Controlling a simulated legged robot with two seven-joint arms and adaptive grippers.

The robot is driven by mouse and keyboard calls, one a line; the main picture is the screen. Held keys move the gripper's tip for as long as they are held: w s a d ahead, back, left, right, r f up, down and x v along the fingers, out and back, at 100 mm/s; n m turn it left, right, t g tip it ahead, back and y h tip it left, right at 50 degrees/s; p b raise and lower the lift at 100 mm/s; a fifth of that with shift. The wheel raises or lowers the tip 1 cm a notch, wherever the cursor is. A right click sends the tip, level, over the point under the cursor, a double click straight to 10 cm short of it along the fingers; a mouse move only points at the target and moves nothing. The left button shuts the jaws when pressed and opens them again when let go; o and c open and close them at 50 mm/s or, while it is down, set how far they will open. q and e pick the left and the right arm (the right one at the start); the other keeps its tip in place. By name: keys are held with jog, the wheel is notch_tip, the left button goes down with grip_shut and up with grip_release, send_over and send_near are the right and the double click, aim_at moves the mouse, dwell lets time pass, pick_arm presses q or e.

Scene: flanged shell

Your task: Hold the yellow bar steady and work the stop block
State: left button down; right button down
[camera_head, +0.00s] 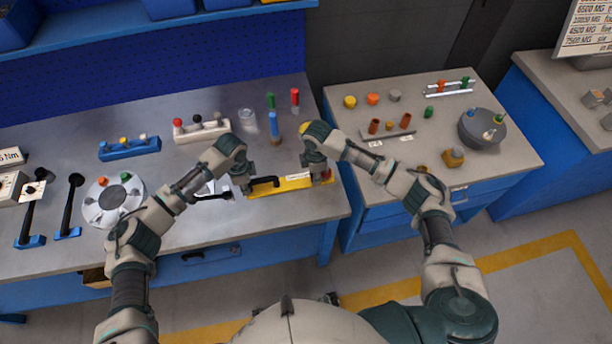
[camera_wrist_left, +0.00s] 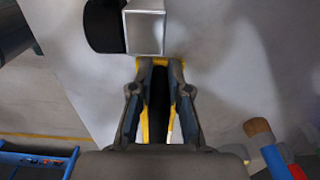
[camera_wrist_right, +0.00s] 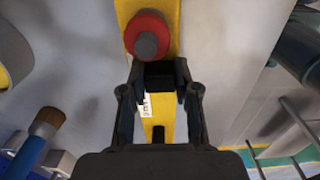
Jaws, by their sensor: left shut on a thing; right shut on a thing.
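The yellow bar (camera_head: 290,184) lies near the front edge of the grey bench, with a black handle (camera_head: 265,181) on its left part. My left gripper (camera_head: 246,188) is at the bar's left end; in the left wrist view (camera_wrist_left: 160,72) its fingers close around a black part, seemingly the handle, with yellow (camera_wrist_left: 143,75) beside it. My right gripper (camera_head: 318,180) is over the bar's right end. In the right wrist view (camera_wrist_right: 163,80) its fingers are shut on the black stop block (camera_wrist_right: 160,75) on the bar. A red knob (camera_wrist_right: 148,36) sits just beyond it.
A blue-handled brush (camera_head: 274,128) and a red marker (camera_head: 295,97) stand behind the bar. A clear cup (camera_head: 247,120) is near them. A round grey fixture (camera_head: 113,199) is at the left. A side table (camera_head: 480,178) with small parts stands right, across a gap.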

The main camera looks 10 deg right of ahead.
jog(key=c, duration=0.8)
grip_release()
jog(key=shift+c, duration=0.2)
notch_tip(320, 180, up, 12)
jog(key=shift+f, duration=0.1)
pick_arm(q)
jog(key=c, duration=1.1)
grip_release()
jog(key=shift+o, duration=0.2)
pick_arm(e)
jog(key=shift+w, duration=0.1)
